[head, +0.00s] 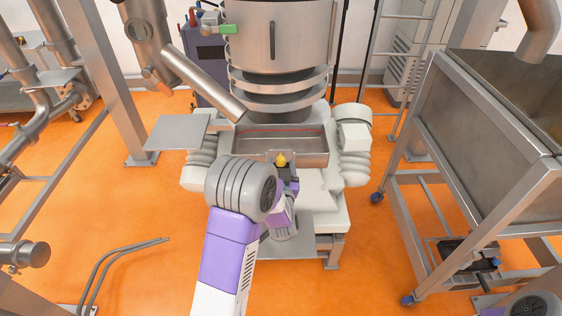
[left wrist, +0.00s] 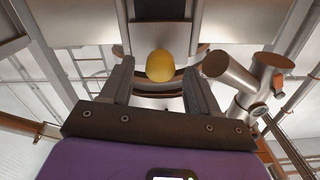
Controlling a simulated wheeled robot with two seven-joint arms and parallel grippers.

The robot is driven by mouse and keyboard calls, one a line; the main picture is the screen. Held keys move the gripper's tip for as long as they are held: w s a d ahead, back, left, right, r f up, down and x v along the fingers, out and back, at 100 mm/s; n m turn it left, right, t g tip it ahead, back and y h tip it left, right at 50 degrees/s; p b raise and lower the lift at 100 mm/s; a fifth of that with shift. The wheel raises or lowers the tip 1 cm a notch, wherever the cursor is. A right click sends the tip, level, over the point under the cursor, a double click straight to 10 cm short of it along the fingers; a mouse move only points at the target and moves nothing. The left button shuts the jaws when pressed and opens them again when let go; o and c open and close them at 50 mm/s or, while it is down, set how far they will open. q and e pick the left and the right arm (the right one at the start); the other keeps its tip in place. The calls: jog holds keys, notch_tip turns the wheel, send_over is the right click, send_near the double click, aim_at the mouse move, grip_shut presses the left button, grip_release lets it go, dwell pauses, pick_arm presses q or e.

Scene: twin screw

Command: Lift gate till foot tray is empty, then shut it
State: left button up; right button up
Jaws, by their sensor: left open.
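A yellow knob (head: 281,160) shows at the front of the steel tray (head: 308,145) at the foot of the tall steel vessel. A red line runs along the tray's back wall; I cannot make out its contents. The gate behind the knob is hard to tell apart from the tray front. My left gripper (head: 286,178) is at the knob, partly hidden by my own wrist. In the left wrist view the knob (left wrist: 160,66) lies between the two open fingers, with visible gaps on both sides. My right gripper is out of view.
The steel vessel (head: 278,45) rises behind the tray, with a slanted pipe (head: 205,85) at its left. A flat steel plate (head: 177,132) sticks out left. A large wheeled hopper (head: 475,130) stands at right. Orange floor is open at lower left around a bent rail (head: 115,260).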

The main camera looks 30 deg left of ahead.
aim_at(280, 156)
pick_arm(q)
jog(key=shift+x, duration=1.25)
grip_shut()
